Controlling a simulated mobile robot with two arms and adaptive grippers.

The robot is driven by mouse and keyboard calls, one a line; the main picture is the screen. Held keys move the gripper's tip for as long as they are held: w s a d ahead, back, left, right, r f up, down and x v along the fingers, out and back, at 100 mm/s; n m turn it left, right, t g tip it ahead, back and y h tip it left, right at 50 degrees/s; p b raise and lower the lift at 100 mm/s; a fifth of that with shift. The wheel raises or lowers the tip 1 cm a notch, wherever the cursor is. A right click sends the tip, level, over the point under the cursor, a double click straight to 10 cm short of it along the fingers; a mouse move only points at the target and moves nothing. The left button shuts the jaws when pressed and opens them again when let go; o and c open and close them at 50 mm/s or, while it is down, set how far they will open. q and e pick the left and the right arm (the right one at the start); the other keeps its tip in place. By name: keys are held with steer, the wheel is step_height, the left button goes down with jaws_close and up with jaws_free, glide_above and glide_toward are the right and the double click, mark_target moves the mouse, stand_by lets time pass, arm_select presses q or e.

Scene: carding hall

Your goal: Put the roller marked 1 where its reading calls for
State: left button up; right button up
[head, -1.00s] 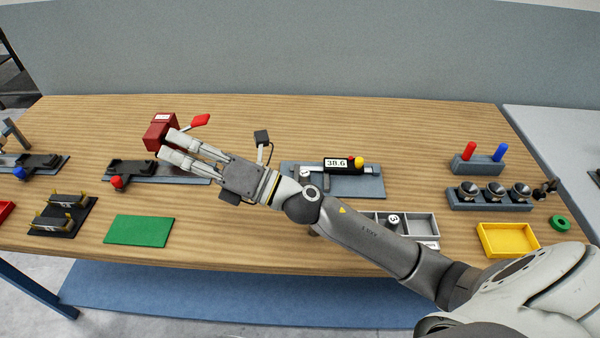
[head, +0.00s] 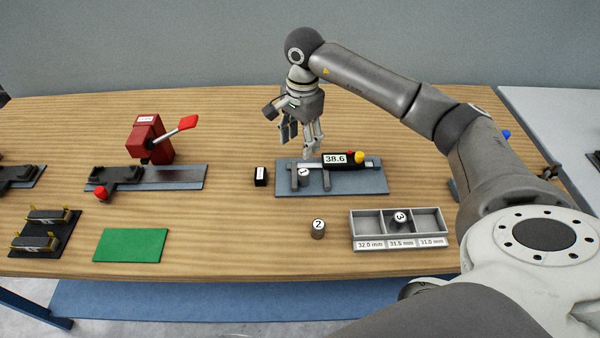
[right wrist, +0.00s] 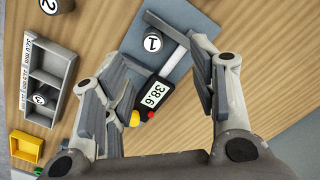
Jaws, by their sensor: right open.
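The roller marked 1 (head: 304,178) is a grey cylinder standing on the blue-grey plate of the measuring gauge (head: 370,185), between its two upright jaws. The gauge display (head: 335,159) reads 38.6. My right gripper (head: 298,151) is open and empty, pointing down above and behind the gauge. In the right wrist view roller 1 (right wrist: 153,43) lies ahead between the open fingers. A grey tray (head: 398,232) has three compartments labelled 32.0 mm, 31.5 mm and 31.0 mm. My left gripper is out of view.
Roller 2 (head: 318,228) stands on the table left of the tray. Roller 3 (head: 400,220) is in the tray's middle compartment. A small black block (head: 260,177) is left of the gauge. A red device with a lever (head: 147,138) and a green mat (head: 131,245) are further left.

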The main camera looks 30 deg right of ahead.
steer(key=d, duration=0.1)
steer(key=p, duration=0.2)
glide_above(303, 171)
steer(key=f, duration=0.5)
steer(key=shift+w+d+f, duration=0.1)
steer(key=shift+w+d, duration=0.1)
steer(key=shift+d, duration=0.05)
steer(key=f, duration=0.1)
steer(key=f+p, duration=0.1)
steer(key=f, duration=0.1)
steer(key=f+p, duration=0.1)
steer(key=shift+s+a+f, duration=0.3)
steer(key=shift+s, duration=0.05)
steer(key=shift+f, duration=0.35)
jaws_close()
steer(key=shift+r, duration=0.1)
